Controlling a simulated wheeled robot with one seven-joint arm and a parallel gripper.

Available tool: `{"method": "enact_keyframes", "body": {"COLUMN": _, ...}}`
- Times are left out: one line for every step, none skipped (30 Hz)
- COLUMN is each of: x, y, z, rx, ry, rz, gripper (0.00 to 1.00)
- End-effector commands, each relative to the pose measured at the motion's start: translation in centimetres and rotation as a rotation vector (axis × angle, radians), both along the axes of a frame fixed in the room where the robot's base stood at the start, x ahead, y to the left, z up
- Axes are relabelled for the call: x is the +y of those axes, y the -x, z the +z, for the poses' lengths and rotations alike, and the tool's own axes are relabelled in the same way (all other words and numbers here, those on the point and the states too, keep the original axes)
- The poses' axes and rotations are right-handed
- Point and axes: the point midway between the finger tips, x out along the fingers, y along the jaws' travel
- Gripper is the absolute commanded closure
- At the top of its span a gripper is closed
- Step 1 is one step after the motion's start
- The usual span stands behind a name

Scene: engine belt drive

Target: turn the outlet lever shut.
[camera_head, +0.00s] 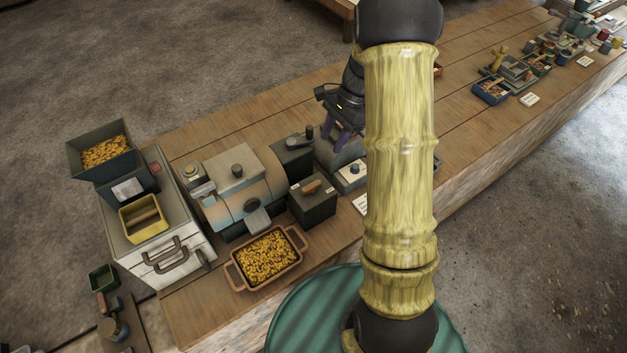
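The machine (235,190), a tan and pale-blue rounded body, stands on the wooden bench at left. A small grey plate (257,219) juts from its front above a tray of yellow grains. I cannot tell for sure which part is the outlet lever. A dark handle (298,141) lies on a dark box behind, and a reddish-brown handle (311,187) lies on a dark box at the machine's right. My gripper (341,135) hangs right of these, above a grey rounded part. Its two purple fingers look apart, with nothing seen between them. My yellow arm hides the bench behind it.
The brown tray of grains (239,277) stands at the bench's front edge. A white cabinet (160,255) with a grain hopper (103,165) is at left. A grey box with a white button (351,172) sits near my gripper. Small bins (492,90) stand far right.

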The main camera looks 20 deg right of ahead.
Motion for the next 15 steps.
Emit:
{"method": "enact_keyframes", "body": {"x": 0.4, "y": 0.2, "z": -0.6, "rx": 0.004, "ry": -0.002, "rz": 0.002, "gripper": 0.6}}
{"method": "enact_keyframes", "body": {"x": 0.5, "y": 0.3, "z": -1.1, "rx": 0.006, "ry": -0.001, "rz": 0.001, "gripper": 0.6}}
{"method": "enact_keyframes", "body": {"x": 0.8, "y": 0.4, "z": -1.7, "rx": 0.006, "ry": -0.001, "rz": 0.0, "gripper": 0.6}}
{"method": "enact_keyframes", "body": {"x": 0.9, "y": 0.4, "z": -2.2, "rx": 0.005, "ry": -0.001, "rz": 0.0, "gripper": 0.6}}
{"method": "enact_keyframes", "body": {"x": 1.1, "y": 0.5, "z": -2.6, "rx": 0.006, "ry": -0.002, "rz": 0.0, "gripper": 0.6}}
{"method": "enact_keyframes", "body": {"x": 1.4, "y": 0.6, "z": -3.3, "rx": 0.006, "ry": -0.001, "rz": 0.001, "gripper": 0.6}}
{"method": "enact_keyframes", "body": {"x": 1.6, "y": 0.7, "z": -3.8, "rx": 0.007, "ry": -0.001, "rz": 0.001, "gripper": 0.6}}
{"method": "enact_keyframes", "body": {"x": 1.8, "y": 0.7, "z": -4.3, "rx": 0.006, "ry": 0.0, "rz": 0.0, "gripper": 0.6}}
{"method": "enact_keyframes", "body": {"x": 2.0, "y": 0.8, "z": -4.9, "rx": 0.006, "ry": -0.002, "rz": 0.0, "gripper": 0.6}}
{"method": "enact_keyframes", "body": {"x": 2.2, "y": 0.9, "z": -5.4, "rx": 0.006, "ry": -0.001, "rz": 0.0, "gripper": 0.6}}
{"method": "enact_keyframes", "body": {"x": 2.4, "y": 0.9, "z": -5.9, "rx": 0.006, "ry": -0.001, "rz": 0.001, "gripper": 0.6}}
{"method": "enact_keyframes", "body": {"x": 2.7, "y": 1.0, "z": -6.6, "rx": 0.006, "ry": -0.001, "rz": 0.001, "gripper": 0.6}}
{"method": "enact_keyframes", "body": {"x": 2.8, "y": 1.1, "z": -7.0, "rx": 0.006, "ry": -0.001, "rz": 0.0, "gripper": 0.6}}
{"method": "enact_keyframes", "body": {"x": 3.0, "y": 1.1, "z": -7.5, "rx": 0.006, "ry": 0.0, "rz": 0.0, "gripper": 0.6}}
{"method": "enact_keyframes", "body": {"x": 3.3, "y": 1.3, "z": -8.2, "rx": 0.006, "ry": -0.001, "rz": 0.0, "gripper": 0.6}}
